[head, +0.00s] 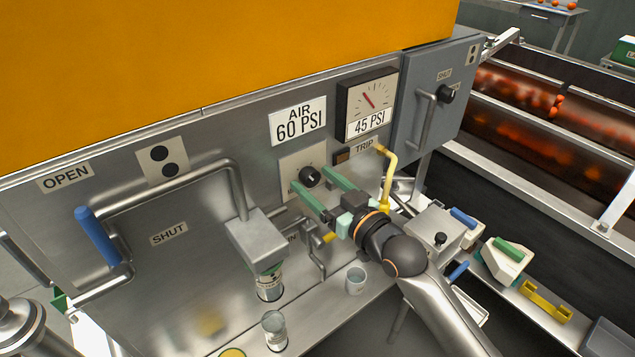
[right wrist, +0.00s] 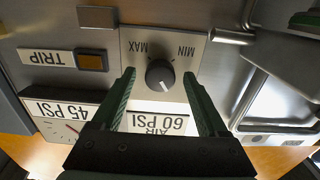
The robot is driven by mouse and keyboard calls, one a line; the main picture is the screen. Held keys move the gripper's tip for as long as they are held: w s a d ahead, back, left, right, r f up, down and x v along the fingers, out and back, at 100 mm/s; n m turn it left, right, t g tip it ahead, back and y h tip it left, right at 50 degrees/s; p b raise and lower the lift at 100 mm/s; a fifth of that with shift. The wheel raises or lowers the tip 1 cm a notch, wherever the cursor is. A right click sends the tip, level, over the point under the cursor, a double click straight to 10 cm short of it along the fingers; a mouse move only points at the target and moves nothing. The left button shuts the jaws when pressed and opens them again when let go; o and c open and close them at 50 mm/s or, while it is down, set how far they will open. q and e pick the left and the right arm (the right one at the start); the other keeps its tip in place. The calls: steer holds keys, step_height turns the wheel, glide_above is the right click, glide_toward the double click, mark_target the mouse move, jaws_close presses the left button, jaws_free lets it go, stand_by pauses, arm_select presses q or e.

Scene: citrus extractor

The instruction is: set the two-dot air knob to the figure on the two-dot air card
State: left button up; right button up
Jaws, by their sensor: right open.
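The black air knob (head: 310,176) sits on a light square plate under the AIR 60 PSI card (head: 298,121). In the right wrist view, upside down, the knob (right wrist: 160,74) has MAX and MIN lettering beside it and a pale pointer mark toward the card (right wrist: 158,122). The gauge (head: 367,103) right of the card has a red needle and a 45 PSI label. A two-dot plate (head: 163,165) is on the panel at left. My right gripper (head: 313,178) is open, its green fingers on either side of the knob; contact is unclear. My left gripper is not in view.
A TRIP label (head: 364,146) and amber button (right wrist: 91,62) are beside the knob plate. A yellow pipe (head: 389,180) rises right of my gripper. A grey switch box (head: 434,95) is at right.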

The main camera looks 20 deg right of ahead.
jaws_close()
stand_by(0.6)
